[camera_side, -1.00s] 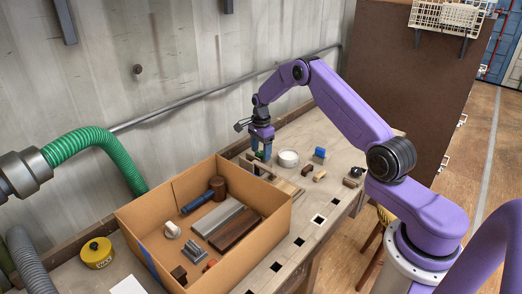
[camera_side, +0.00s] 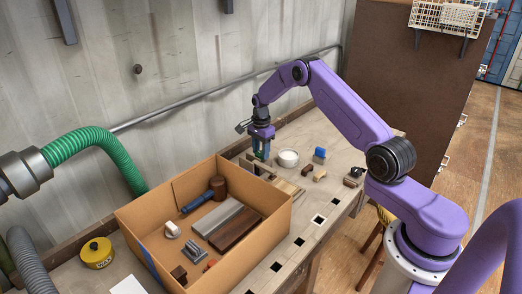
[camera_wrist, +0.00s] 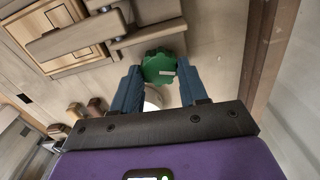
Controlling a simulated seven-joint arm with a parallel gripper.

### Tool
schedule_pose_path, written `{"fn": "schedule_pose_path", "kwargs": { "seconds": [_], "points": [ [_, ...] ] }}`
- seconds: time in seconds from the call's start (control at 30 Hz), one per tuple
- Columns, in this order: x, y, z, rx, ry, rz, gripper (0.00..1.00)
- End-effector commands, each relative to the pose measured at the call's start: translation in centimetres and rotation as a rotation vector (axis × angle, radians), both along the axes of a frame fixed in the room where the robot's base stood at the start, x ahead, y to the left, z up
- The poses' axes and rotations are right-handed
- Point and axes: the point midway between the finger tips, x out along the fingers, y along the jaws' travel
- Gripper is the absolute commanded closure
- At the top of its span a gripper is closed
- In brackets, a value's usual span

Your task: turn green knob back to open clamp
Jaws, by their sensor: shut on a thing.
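The green knob (camera_wrist: 160,66) is a round, ridged disc with a pale mark, at the top middle of the wrist view. My gripper (camera_wrist: 158,80) has its two blue fingers on either side of the knob and is shut on it. In the side view my gripper (camera_side: 260,152) points down at the back of the bench, and only a little green shows by its fingers.
A cardboard box (camera_side: 262,222) with assorted pieces stands left of my gripper. The wall is close behind.

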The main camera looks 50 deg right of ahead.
Motion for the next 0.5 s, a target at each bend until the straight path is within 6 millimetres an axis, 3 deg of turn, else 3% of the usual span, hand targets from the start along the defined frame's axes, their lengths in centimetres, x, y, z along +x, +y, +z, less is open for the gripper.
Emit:
{"fn": "schedule_pose_path", "kwargs": {
  "seconds": [0.5],
  "points": [
    [0.2,-0.04,0.06,-0.001,0.0,0.469,0.87]
  ]
}}
